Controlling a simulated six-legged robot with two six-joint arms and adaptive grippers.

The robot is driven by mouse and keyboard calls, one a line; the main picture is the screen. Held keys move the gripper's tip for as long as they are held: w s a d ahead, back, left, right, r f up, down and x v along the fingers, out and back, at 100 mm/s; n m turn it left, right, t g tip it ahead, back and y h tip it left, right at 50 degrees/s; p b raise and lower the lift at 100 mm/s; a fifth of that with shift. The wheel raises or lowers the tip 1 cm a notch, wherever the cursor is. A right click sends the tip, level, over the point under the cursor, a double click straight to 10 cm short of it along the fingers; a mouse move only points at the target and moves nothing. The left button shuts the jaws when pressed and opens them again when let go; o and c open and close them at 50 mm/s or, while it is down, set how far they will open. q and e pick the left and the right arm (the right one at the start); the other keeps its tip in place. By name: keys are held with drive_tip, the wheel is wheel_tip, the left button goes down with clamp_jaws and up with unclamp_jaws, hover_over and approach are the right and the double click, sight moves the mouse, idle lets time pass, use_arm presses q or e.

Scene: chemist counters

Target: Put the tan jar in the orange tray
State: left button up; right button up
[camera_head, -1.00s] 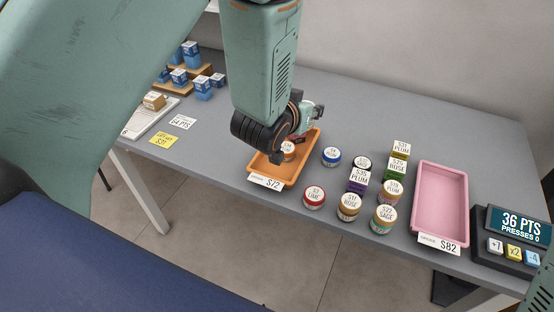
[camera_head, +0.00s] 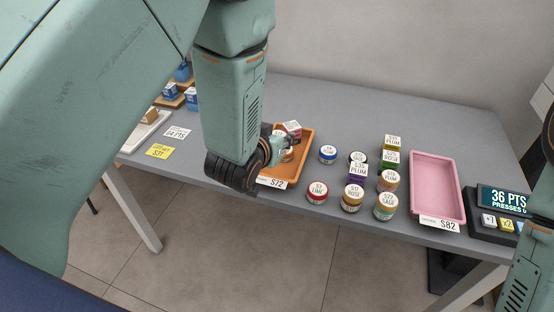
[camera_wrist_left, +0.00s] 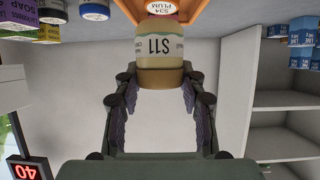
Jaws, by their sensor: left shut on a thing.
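The orange tray (camera_head: 301,153) stands on the grey counter left of the loose jars, with a $72 tag on its front. My left gripper (camera_head: 276,150) is low over the tray's left part and hides some of it. In the left wrist view it (camera_wrist_left: 160,92) is shut on a jar with a tan band (camera_wrist_left: 162,77) and an upside-down $11 label. An orange edge shows beyond the jar. The held jar's base and any contact with the tray cannot be made out. A red and white box (camera_head: 292,128) is at the tray's back.
Several jars and small boxes, including a red-lidded jar (camera_head: 317,192), stand just right of the orange tray. A pink tray (camera_head: 437,185) and a points display (camera_head: 503,198) are farther right. Yellow (camera_head: 159,152) and white cards lie at left.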

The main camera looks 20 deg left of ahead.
use_arm(q)
drive_tip(key=f, duration=0.3)
drive_tip(key=shift+w, duration=0.25)
drive_tip(key=shift+s+a+f+b, duration=0.1)
drive_tip(key=shift+a+f+b, duration=0.2)
drive_tip(key=shift+f, duration=0.2)
drive_tip(key=f, duration=0.3)
drive_tip(key=shift+s+d+b, duration=0.1)
drive_tip(key=shift+d+b, duration=0.2)
drive_tip(key=shift+b, duration=0.05)
drive_tip(key=shift+w+a, duration=0.1)
drive_tip(key=shift+w, duration=0.1)
drive_tip(key=shift+a, duration=0.1)
drive_tip(key=shift+s+f, duration=0.15)
drive_tip(key=shift+s, duration=0.1)
drive_tip(key=o, duration=1.2)
drive_tip(key=shift+w+f, duration=0.1)
drive_tip(key=shift+w, duration=0.1)
